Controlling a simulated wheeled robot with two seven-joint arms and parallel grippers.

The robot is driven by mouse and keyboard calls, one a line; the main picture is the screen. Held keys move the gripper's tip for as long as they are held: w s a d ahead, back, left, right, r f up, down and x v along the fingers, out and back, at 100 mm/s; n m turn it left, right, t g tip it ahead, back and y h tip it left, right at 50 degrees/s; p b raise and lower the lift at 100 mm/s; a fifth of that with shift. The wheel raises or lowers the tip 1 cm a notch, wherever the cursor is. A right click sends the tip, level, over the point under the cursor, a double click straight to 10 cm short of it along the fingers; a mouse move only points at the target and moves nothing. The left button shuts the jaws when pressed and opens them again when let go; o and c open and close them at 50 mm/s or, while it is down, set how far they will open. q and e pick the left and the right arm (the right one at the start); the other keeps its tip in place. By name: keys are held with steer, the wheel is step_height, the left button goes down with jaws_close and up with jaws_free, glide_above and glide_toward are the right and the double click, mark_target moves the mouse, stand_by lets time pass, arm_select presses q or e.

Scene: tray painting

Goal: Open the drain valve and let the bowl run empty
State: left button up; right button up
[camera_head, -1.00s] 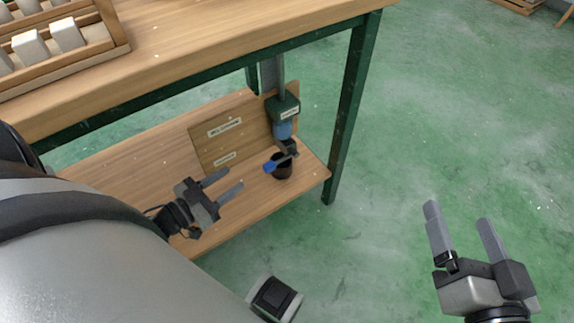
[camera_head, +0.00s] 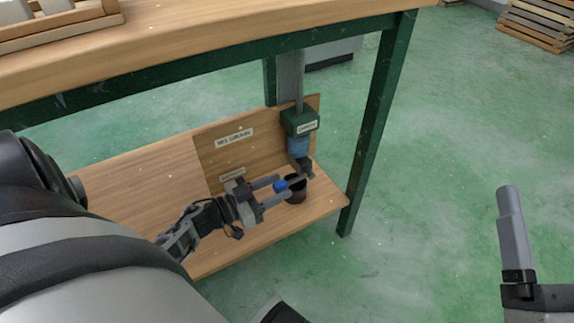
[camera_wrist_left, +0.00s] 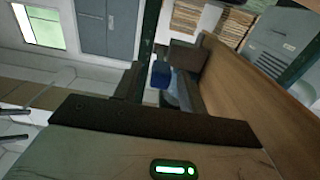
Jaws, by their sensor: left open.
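The blue valve handle (camera_head: 281,186) lies between the two fingers of my left gripper (camera_head: 284,184), which is open. The handle also shows between the fingers in the left wrist view (camera_wrist_left: 162,75); I cannot tell if either finger touches it. A dark valve body (camera_head: 302,166) sits under a blue translucent bowl (camera_head: 299,147), which hangs below a green labelled block (camera_head: 299,121). A dark cup (camera_head: 297,193) stands on the lower shelf beneath, partly hidden by the fingers. The water level cannot be seen. My right gripper (camera_head: 540,235) is open and empty at the right, one finger out of frame.
The wooden lower shelf (camera_head: 145,190) carries an upright labelled board (camera_head: 255,145) behind the valve. The wooden table top (camera_head: 200,40) is above, with a green leg (camera_head: 375,125) to the right. A wooden rack (camera_head: 75,25) stands on the table top.

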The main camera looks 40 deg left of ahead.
mark_target(283, 184)
arm_select(q)
steer(key=shift+b+x, duration=0.35)
steer(key=shift+x, duration=1.4)
arm_select(e)
steer(key=shift+s+r+n+t+y, duration=0.2)
steer(key=shift+r+n+t+y, duration=0.1)
steer(key=shift+r+n+y, duration=0.8)
steer(key=shift+f, duration=0.1)
arm_select(q)
jaws_close()
